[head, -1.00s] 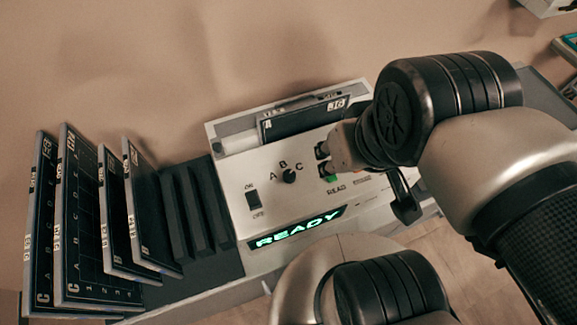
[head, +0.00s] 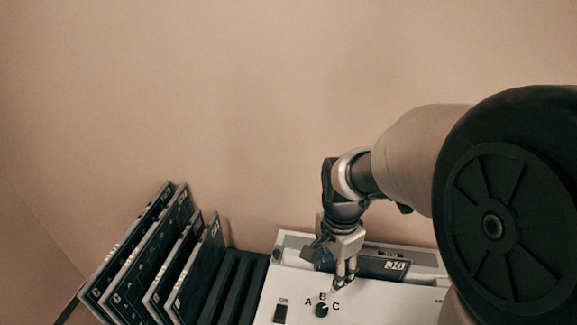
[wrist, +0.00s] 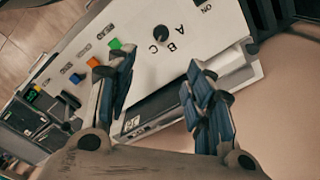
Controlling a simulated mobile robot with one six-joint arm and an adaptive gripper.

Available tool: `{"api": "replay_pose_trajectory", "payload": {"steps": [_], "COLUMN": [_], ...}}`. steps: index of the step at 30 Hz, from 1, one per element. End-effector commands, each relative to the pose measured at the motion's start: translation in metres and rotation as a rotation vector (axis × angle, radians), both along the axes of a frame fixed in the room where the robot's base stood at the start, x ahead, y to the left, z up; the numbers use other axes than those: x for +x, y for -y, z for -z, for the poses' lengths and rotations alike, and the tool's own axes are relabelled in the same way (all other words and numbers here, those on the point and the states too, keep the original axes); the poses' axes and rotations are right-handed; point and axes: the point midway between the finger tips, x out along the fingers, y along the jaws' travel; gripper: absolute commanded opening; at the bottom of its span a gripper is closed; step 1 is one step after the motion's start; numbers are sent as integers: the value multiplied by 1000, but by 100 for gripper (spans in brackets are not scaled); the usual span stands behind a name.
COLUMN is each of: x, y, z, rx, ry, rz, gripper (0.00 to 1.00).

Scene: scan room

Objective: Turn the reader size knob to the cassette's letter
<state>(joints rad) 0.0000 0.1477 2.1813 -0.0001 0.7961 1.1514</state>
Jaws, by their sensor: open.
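The size knob (head: 322,310) is small, round and dark, on the reader's white panel (head: 375,305), with letters A, B and C around it. It also shows in the wrist view (wrist: 161,33). Its pointer is too small to read surely. A dark cassette (head: 385,265) sits in the slot behind the panel; my gripper covers its left part, where its letter is hidden now; the earlier head view shows an A there. My gripper (head: 345,284) is open and empty, above the panel, just behind and right of the knob. The knob lies beyond its fingertips in the wrist view.
A rack with several upright dark cassettes (head: 150,250) and empty slots (head: 236,283) stands left of the reader. A rocker switch (head: 280,313) is left of the knob. Orange and green buttons (wrist: 115,44) line the panel. The wall is close behind.

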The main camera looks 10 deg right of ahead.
Motion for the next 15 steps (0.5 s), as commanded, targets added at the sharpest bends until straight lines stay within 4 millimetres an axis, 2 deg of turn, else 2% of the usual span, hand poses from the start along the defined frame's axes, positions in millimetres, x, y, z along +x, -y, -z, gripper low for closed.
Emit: {"api": "replay_pose_trajectory", "payload": {"steps": [8,15], "x": [5,3], "y": [0,0], "z": [24,74], "rx": [1,1], "ry": [-20,-22], "rz": [56,55], "gripper": [48,48]}}
